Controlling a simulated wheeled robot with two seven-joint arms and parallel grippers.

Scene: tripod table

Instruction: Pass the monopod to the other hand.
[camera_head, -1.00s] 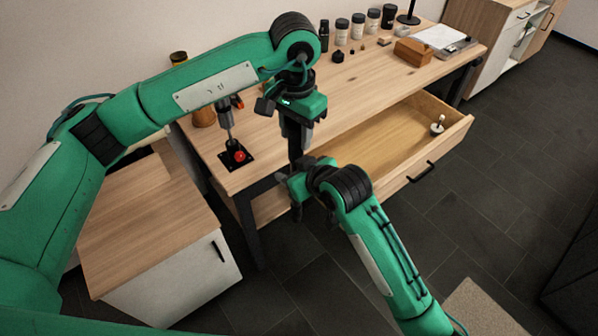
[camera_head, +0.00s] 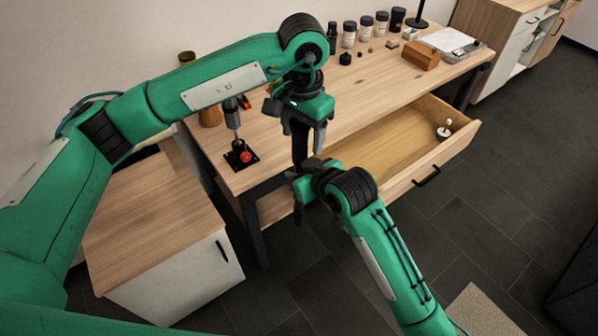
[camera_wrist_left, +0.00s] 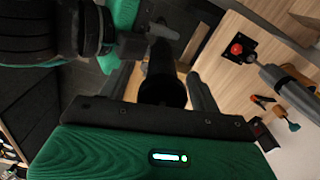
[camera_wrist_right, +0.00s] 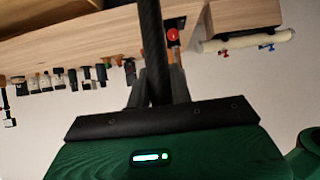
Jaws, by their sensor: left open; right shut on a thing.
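The monopod (camera_head: 299,146) is a dark upright rod between my two grippers. My right gripper (camera_head: 299,190) is shut on its lower part. In the right wrist view the monopod (camera_wrist_right: 153,45) rises from between the closed fingers (camera_wrist_right: 160,88). My left gripper (camera_head: 307,134) is above, pointing down, with its fingers open. In the left wrist view the monopod's end (camera_wrist_left: 162,88) lies between the spread left fingers (camera_wrist_left: 170,85), with a gap to the right finger.
The wooden workbench (camera_head: 370,88) stands behind the grippers, with its drawer (camera_head: 400,140) pulled open to the right. A drill stand with a red button (camera_head: 245,156) is at the bench's left end. Jars (camera_head: 349,35) and a wooden block (camera_head: 421,55) stand farther back. A low cabinet (camera_head: 150,225) is at left.

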